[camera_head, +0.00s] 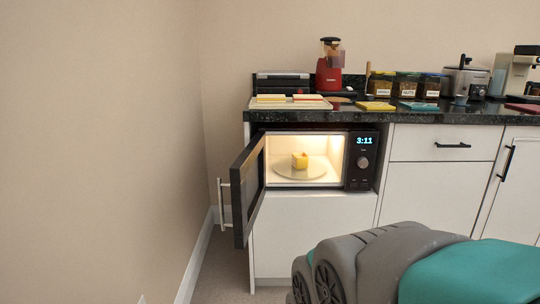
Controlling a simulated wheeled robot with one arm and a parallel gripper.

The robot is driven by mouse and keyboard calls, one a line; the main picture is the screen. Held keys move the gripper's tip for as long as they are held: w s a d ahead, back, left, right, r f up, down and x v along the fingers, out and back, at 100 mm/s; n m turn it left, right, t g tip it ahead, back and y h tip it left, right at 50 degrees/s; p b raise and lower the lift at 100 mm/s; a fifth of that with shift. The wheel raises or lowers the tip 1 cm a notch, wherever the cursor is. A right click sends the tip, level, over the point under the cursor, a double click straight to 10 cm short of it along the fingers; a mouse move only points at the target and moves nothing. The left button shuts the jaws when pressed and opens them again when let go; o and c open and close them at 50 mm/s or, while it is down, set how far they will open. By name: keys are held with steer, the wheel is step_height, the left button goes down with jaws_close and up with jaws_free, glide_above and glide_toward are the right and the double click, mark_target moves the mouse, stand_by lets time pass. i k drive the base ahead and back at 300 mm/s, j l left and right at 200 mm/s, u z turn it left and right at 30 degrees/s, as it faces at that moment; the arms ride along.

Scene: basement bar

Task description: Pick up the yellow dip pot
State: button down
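The yellow dip pot (300,161) is a small, squarish yellow piece. It sits upright on the round turntable plate (288,171) inside the lit microwave (361,179). The microwave door (248,190) stands open, swung out to the left, with its handle on the far side. My gripper is not in view. Part of my own grey and teal body fills the bottom right.
The microwave sits in a recess under the dark countertop (445,116). White cabinets (424,195) stand to the right. On the counter are a red blender (330,72), a toaster-like appliance (283,83), jars and boards. A bare wall (100,140) bounds the left.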

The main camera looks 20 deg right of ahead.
mark_target(299, 160)
steer(key=i+j+z, duration=0.15)
steer(key=z, duration=0.2)
steer(key=i+j+z, duration=0.15)
steer(key=z, duration=0.15)
steer(key=i+j+z, duration=0.5)
steer(key=j, duration=0.3)
steer(key=i+j, duration=0.35)
steer(key=i, duration=0.1)
